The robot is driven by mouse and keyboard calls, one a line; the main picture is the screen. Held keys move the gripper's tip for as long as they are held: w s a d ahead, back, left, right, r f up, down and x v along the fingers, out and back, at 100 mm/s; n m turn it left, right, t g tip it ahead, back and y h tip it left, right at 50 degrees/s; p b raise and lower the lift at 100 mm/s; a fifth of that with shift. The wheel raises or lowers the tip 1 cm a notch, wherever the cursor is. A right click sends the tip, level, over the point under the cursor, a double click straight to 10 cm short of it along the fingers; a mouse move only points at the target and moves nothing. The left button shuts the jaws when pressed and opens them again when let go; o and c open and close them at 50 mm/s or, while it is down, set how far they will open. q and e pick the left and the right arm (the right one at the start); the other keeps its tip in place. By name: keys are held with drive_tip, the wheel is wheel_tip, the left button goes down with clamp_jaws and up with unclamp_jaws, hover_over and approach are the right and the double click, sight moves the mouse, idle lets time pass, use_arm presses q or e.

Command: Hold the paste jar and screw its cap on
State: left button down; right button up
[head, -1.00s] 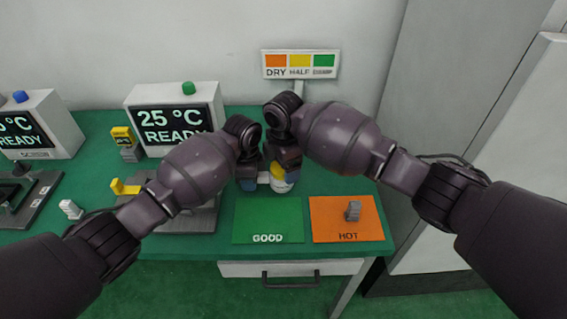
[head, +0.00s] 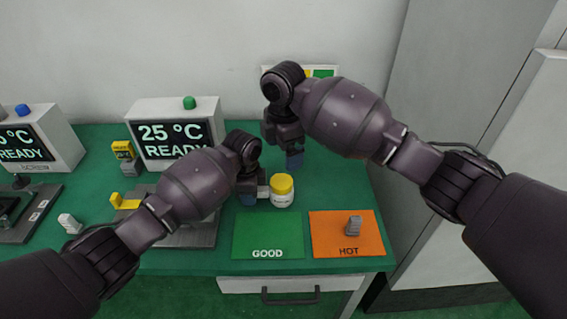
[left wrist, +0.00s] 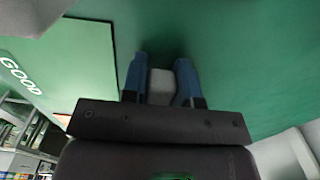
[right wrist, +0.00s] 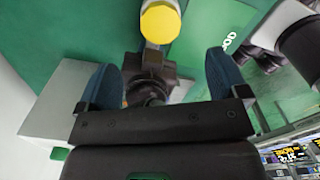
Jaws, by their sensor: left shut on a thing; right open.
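The cap also shows in the right wrist view (right wrist: 160,22). My right gripper (head: 294,160) is open and empty, raised behind and slightly right of the jar, apart from the cap.
A display box reading 25 °C READY (head: 172,130) stands at back left. The table right of the jar is clear.

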drive_tip(key=shift+r, duration=1.05)
use_arm(q)
drive_tip(key=c, duration=0.8)
unclamp_jaws()
